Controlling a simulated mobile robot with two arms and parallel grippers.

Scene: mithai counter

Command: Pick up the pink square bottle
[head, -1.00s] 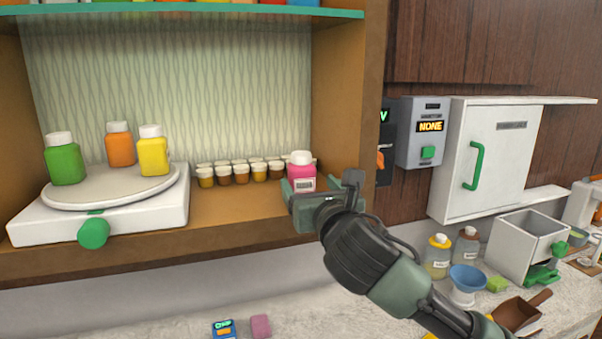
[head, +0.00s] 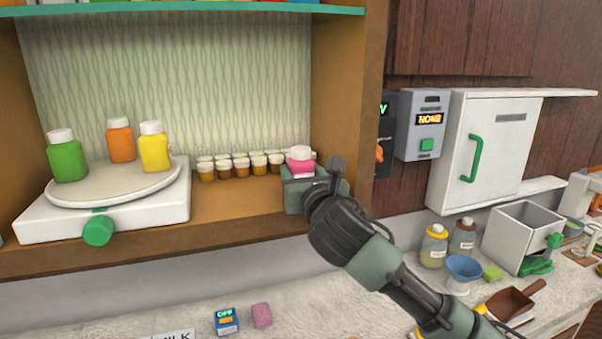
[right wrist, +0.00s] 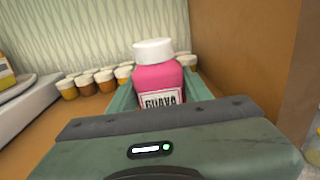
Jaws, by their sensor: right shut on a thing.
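The pink square bottle (head: 301,167) has a white cap and stands at the right end of the wooden shelf. In the right wrist view the bottle (right wrist: 158,78) shows a label reading GUAVA and sits upright between the green fingers. My right gripper (head: 302,180) is shut on it, and its body hides the lower part of the bottle in the head view. Whether the bottle's base touches the shelf is hidden. My left gripper is not in view.
Several small jars (head: 242,165) stand just left and behind the bottle. A white turntable (head: 120,185) with green, orange and yellow bottles is at left. The shelf's right side wall (head: 345,100) is close to my right gripper. A green-edged shelf (head: 190,11) is above.

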